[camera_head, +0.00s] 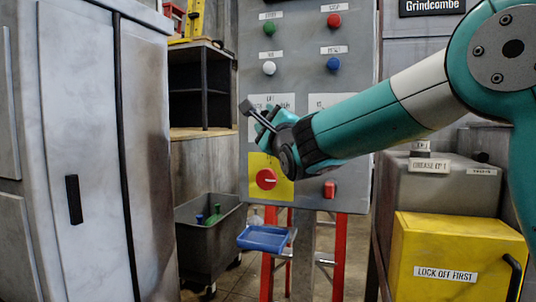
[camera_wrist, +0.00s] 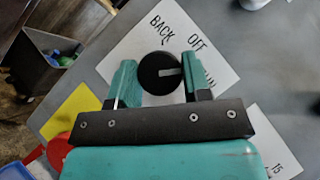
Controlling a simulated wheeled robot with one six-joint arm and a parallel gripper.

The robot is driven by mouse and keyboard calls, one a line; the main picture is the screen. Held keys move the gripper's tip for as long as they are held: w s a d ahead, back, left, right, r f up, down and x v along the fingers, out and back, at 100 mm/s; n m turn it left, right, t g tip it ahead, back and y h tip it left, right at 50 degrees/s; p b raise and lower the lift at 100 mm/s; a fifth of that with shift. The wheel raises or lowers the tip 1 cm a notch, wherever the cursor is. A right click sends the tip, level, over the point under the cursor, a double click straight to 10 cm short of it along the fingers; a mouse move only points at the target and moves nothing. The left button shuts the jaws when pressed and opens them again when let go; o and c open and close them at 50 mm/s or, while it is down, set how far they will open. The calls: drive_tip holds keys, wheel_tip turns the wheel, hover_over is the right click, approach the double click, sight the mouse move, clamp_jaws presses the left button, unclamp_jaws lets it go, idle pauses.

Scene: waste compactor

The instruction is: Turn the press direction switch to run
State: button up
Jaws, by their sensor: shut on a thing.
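The press direction switch is a round black knob (camera_wrist: 156,74) with a pale line, on a white label plate (camera_wrist: 120,62) in the wrist view. The plate reads BACK, OFF and a partly hidden word ending in "UN". The pale line points right in the picture, toward that partly hidden word. My gripper (camera_wrist: 160,80) has one finger on each side of the knob and is shut on it. In the head view my gripper (camera_head: 267,122) is at the grey control panel (camera_head: 305,75) and hides the knob.
A red rotary switch (camera_head: 266,179) on a yellow plate sits just below my gripper. Green (camera_head: 269,30), red (camera_head: 334,20), white (camera_head: 269,68) and blue (camera_head: 333,64) buttons are above. A blue tray (camera_head: 263,239) and grey bin (camera_head: 208,245) are lower left.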

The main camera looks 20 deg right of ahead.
drive_tip(key=shift+f+m+t+h+b, duration=0.3)
drive_tip(key=shift+m+h+b, duration=0.35)
drive_tip(key=shift+b, duration=1.4)
drive_tip(key=shift+f+m+t+h+b, duration=0.3)
drive_tip(key=shift+m+b, duration=0.55)
drive_tip(key=shift+b, duration=1.2)
drive_tip(key=m+h+b, duration=0.1)
drive_tip(key=b, duration=0.1)
drive_tip(key=shift+r+t+b, duration=0.3)
drive_tip(key=shift+r, duration=0.05)
drive_tip(key=shift+r+m+h+b, duration=0.2)
drive_tip(key=shift+m+h+b, duration=0.05)
drive_tip(key=shift+m+b, duration=0.15)
drive_tip(key=o, duration=0.9)
drive_tip(key=shift+w, duration=0.1)
